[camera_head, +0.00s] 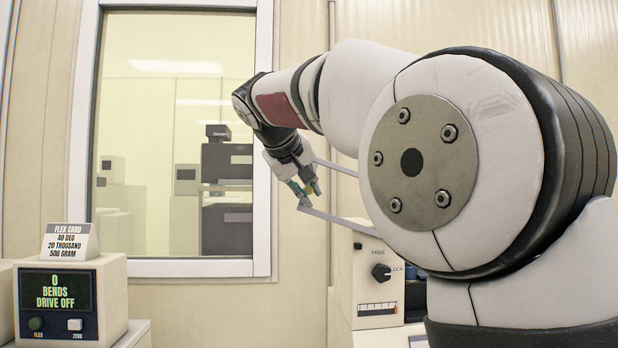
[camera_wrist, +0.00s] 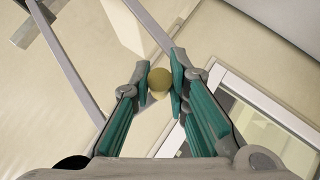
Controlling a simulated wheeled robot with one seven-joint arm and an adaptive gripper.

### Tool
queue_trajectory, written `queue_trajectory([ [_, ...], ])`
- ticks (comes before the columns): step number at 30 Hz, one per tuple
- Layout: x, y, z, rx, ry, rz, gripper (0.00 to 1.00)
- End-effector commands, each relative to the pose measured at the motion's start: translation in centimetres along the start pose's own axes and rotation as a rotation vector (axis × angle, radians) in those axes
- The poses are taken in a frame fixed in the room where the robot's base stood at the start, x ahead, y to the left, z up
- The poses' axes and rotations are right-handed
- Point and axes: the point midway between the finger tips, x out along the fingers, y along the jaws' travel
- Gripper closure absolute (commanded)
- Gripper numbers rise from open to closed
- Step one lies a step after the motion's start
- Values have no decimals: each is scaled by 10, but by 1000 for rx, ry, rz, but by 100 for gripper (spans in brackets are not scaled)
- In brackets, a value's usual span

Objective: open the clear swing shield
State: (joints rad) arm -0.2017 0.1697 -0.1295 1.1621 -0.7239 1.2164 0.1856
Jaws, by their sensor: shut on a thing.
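The clear swing shield shows mainly as a thin grey frame (camera_head: 340,220), reaching left from behind my arm above the beige machine (camera_head: 345,285). Its clear pane can hardly be made out. The frame's bars also cross the wrist view (camera_wrist: 68,62). My arm hides the shield's right part and much of the machine, so I cannot see the hinge.
The machine front has a black dial (camera_head: 381,272) marked FREE and LOCK. A control box (camera_head: 110,290) at the lower left reads "0 BENDS DRIVE OFF", with a flex card (camera_head: 70,242) on top. A white-framed window (camera_head: 262,120) is in the wall behind my gripper.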

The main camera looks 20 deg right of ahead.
Motion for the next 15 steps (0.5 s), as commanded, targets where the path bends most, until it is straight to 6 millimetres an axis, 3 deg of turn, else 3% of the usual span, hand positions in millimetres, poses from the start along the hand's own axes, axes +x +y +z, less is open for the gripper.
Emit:
queue_trajectory([
  [5,10,-16,4,-48,2,48,100],
  [15,15,-22,7,-76,2,80,100],
])
